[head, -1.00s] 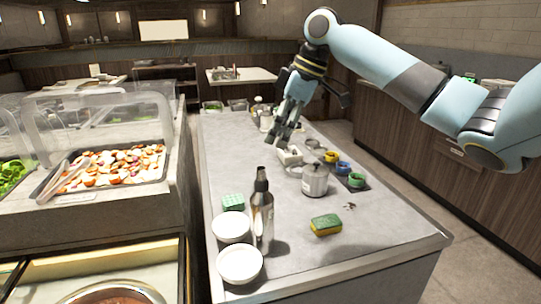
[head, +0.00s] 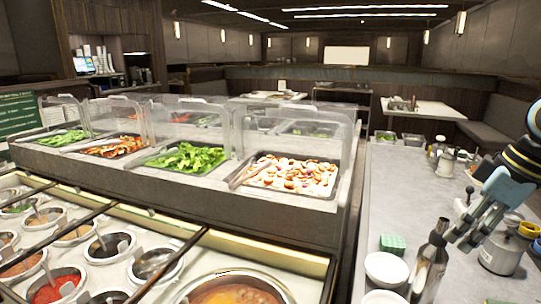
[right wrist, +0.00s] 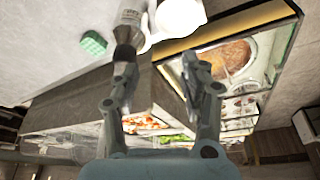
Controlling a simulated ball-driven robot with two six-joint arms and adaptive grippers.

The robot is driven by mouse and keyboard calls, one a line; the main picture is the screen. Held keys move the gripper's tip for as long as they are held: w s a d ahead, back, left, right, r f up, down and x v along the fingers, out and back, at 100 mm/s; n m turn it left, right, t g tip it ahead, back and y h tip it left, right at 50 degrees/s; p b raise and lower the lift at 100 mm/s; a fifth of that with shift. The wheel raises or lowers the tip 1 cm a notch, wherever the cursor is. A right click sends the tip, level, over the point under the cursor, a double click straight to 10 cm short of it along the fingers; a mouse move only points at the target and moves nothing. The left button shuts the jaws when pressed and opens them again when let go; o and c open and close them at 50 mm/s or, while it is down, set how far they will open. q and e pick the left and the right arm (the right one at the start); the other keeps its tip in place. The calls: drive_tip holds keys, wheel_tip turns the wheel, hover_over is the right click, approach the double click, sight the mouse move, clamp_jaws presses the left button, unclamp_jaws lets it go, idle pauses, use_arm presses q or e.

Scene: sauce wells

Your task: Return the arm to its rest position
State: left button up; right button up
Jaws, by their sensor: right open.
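My right gripper (head: 462,238) hangs over the grey counter (head: 385,190) at the right of the head view, its arm coming in from the right edge. It is open, with nothing between its fingers. In the right wrist view its two fingers (right wrist: 160,66) stand apart. In the head view the fingertips appear just right of a dark-topped bottle (head: 430,262); I cannot tell the gap in depth. My left gripper is not in view.
White bowls (head: 386,268) and a green sponge (head: 393,243) are near the bottle. A metal pot (head: 502,253) stands right of the gripper. Left are a salad bar with clear guards (head: 290,125) and sauce wells, including a large soup well (head: 235,292).

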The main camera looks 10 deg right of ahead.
drive_tip(key=s+a+f+m+h, duration=0.1)
drive_tip(key=s+a+f+m, duration=0.1)
drive_tip(key=s+a+f, duration=0.8)
drive_tip(key=s+a+r+m+h, duration=0.1)
drive_tip(key=s+a+m+h, duration=0.2)
drive_tip(key=s, duration=0.9)
drive_tip(key=s+d+f+m+g+y+b, duration=0.2)
drive_tip(key=f+b, duration=0.8)
drive_tip(key=f, duration=2.7)
drive_tip(key=s+d+f+b, duration=0.1)
drive_tip(key=s+f+b, duration=0.3)
drive_tip(key=s+f, duration=0.5)
drive_tip(key=s+d+f+h+b, duration=0.1)
drive_tip(key=s+f+b, duration=0.2)
drive_tip(key=s+f, duration=0.6)
wheel_tip(320, 180, down, 5)
drive_tip(key=shift+f+b, duration=0.1)
drive_tip(key=shift+b, duration=0.3)
drive_tip(key=shift+s+d, duration=0.1)
